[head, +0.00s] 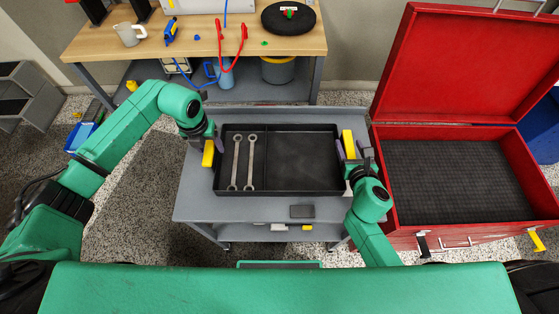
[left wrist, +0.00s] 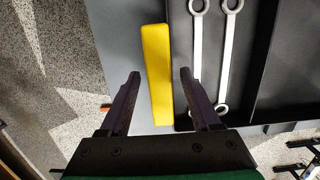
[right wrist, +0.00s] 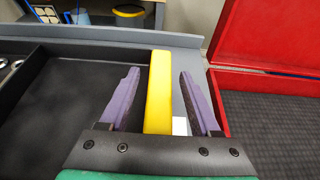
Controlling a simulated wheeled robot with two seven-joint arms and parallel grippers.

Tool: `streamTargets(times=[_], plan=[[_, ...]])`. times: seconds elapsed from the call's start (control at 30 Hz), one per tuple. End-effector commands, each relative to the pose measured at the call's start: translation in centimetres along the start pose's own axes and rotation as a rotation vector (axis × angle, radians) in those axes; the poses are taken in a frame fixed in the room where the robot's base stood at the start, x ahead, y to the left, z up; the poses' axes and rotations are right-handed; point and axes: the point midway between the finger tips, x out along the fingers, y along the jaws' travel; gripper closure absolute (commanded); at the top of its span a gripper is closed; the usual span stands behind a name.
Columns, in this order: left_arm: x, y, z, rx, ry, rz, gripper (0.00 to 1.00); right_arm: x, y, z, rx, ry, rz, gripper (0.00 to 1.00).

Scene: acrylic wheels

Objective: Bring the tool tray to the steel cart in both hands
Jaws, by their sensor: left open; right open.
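The black tool tray (head: 293,190) sits on the grey steel cart (head: 205,200), with two wrenches (head: 243,160) in its left compartment; the right compartment is empty. It has a yellow handle at each end. My left gripper (head: 212,142) is open at the left handle (head: 208,154); in the left wrist view the left handle (left wrist: 157,75) shows between the spread fingers (left wrist: 158,75). My right gripper (head: 352,155) is open at the right handle (head: 348,144); in the right wrist view the right handle (right wrist: 158,90) stands between its fingers (right wrist: 158,75), with gaps visible.
An open red tool chest (head: 385,200) stands directly right of the cart, its lid raised. A wooden workbench (head: 200,45) with a mug (head: 130,34) and a black round pad (head: 288,18) is behind. A small dark flat object (head: 302,211) lies on the cart's front edge.

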Motion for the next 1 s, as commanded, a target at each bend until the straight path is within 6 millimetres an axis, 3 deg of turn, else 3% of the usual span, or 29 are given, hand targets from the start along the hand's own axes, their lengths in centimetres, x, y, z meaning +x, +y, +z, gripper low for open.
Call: streamTargets(times=[0.17,0.4,0.53,0.67,0.77,1.0], plan=[[-3.1,0.1,0.2,0.001,-0.007,0.001,0.36,0.0,0.0,0.0,0.0,0.0,0.0,0.36],[-9.5,0.1,0.1,0.0,-0.006,0.001,0.36,0.0,0.0,0.0,0.0,0.0,0.0,0.36],[-11.4,0.0,0.0,0.0,-0.004,0.001,0.36,0.0,0.0,0.0,0.0,0.0,0.0,0.36],[-11.9,0.0,-0.1,0.0,-0.001,0.0,0.36,-0.6,0.0,-0.1,0.0,0.001,0.0,0.36],[-11.9,0.0,-0.1,0.0,-0.001,0.0,0.36,-2.5,0.0,-0.1,-0.002,0.003,0.002,0.36],[-11.8,0.0,0.0,0.0,-0.001,0.0,0.36,-8.9,-0.1,-0.2,0.002,0.005,-0.002,0.36]])
